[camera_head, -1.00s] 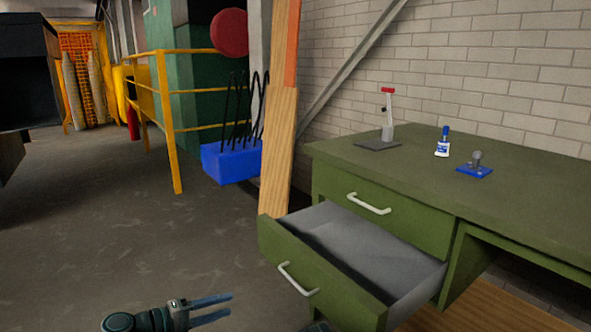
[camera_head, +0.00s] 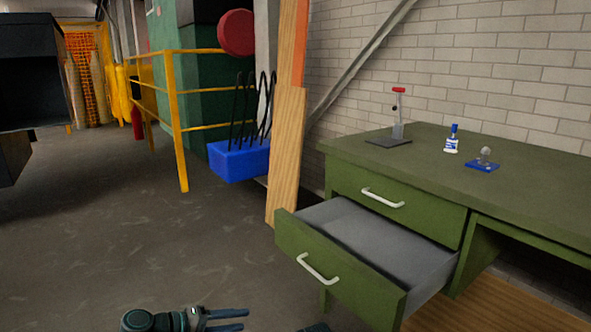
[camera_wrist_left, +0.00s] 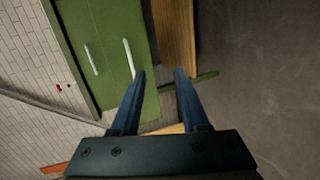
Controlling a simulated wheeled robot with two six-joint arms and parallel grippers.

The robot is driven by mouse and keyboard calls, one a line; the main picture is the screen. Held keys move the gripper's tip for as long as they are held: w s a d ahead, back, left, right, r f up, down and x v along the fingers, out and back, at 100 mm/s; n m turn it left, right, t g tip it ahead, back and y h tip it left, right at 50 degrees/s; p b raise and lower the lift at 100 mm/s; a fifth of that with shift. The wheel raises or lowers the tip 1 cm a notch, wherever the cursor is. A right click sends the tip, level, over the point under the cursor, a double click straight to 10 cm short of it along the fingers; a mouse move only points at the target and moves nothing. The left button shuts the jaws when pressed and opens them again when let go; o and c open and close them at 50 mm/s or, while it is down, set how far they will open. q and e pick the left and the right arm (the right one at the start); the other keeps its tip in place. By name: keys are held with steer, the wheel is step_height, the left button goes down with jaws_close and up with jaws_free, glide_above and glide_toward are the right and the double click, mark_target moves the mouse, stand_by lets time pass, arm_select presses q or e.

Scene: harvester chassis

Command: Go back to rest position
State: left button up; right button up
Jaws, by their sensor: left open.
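My left gripper (camera_head: 230,320) is at the bottom of the head view, open and empty, over the floor and left of the green desk. It also shows in the left wrist view (camera_wrist_left: 160,78), with its two blue fingers apart and nothing between them. A small dark part at the bottom edge of the head view, right of the left gripper, may belong to my right arm; its jaws do not show.
The green desk (camera_head: 420,160) stands at the right with its lower drawer (camera_head: 345,285) pulled out and empty. A press-like tool (camera_head: 398,125), a blue-capped bottle (camera_head: 452,140) and a blue-based part (camera_head: 483,164) stand on it. A yellow railing (camera_head: 178,130) is behind. Floor at left is clear.

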arm_select(q)
steer(key=s+d+f+m+g+y+p, duration=0.1)
steer(key=s+d+f+m+g+y, duration=0.35)
steer(key=s+f+y, duration=0.2)
steer(key=s+d+f+m+g+y, duration=0.3)
steer(key=s+d+f+m+y, duration=0.15)
steer(key=s+f+y, duration=0.2)
step_height(320, 180, up, 38)
steer(key=p, duration=3.8)
steer(key=shift+w+a+m, duration=0.25)
steer(key=shift+w+m, duration=0.05)
steer(key=shift+w, duration=0.05)
arm_select(e)
step_height(320, 180, up, 39)
